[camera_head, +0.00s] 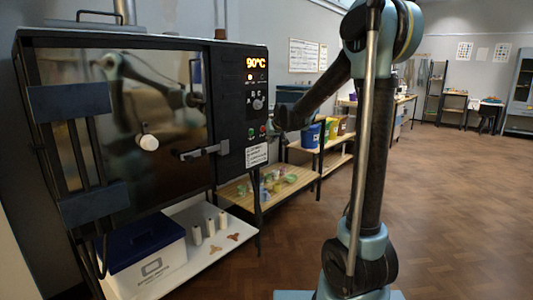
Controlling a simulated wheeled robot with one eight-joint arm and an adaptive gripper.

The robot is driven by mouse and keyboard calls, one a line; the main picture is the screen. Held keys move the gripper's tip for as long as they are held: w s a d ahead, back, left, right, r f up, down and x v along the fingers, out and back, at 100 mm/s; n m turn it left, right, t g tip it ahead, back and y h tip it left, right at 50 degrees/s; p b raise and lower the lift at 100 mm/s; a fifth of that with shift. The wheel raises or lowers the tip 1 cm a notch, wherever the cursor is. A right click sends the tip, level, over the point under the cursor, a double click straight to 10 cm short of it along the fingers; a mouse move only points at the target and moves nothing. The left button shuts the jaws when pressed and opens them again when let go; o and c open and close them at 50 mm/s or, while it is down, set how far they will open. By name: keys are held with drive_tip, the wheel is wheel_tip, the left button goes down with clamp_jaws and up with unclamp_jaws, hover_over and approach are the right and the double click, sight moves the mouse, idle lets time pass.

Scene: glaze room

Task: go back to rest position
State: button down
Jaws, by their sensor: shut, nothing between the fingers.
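My gripper (275,128) is at the end of my dark arm, right beside the right edge of the oven's control panel. It is small and dark here, and it looks shut with nothing held. The panel (257,105) shows 90°C in lit digits, with a knob, a green button and a red button below. The gripper's tip is close to the red button (263,129); I cannot tell whether they touch. The oven door (150,165) is shut, with a grey latch handle (205,151) on its right side.
Under the oven, a white shelf (205,255) holds a white box with a blue lid (148,250) and several small white cylinders. Behind the gripper, a wooden shelf unit (310,150) carries coloured buckets (310,135). The wooden floor (450,210) on the right is clear.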

drive_tip(key=s+d+f+m+g+h, duration=0.1)
drive_tip(key=s+d+f+g, duration=0.1)
drive_tip(key=s+d, duration=0.95)
drive_tip(key=s+d+f+m+g+h, duration=0.1)
drive_tip(key=s+d+f, duration=0.3)
drive_tip(key=s, duration=0.8)
drive_tip(key=s+d+f+m+g, duration=0.1)
drive_tip(key=s+f, duration=0.5)
drive_tip(key=s, duration=0.6)
drive_tip(key=s+d+f+m+g+h, duration=0.1)
drive_tip(key=s+d+f+g, duration=0.2)
drive_tip(key=s, duration=1)
drive_tip(key=d+f, duration=0.2)
drive_tip(key=d, duration=0.1)
drive_tip(key=shift+d+f+g+h, duration=0.15)
drive_tip(key=shift+d+g+h, duration=0.15)
drive_tip(key=shift+d, duration=0.05)
drive_tip(key=shift+a, duration=0.1)
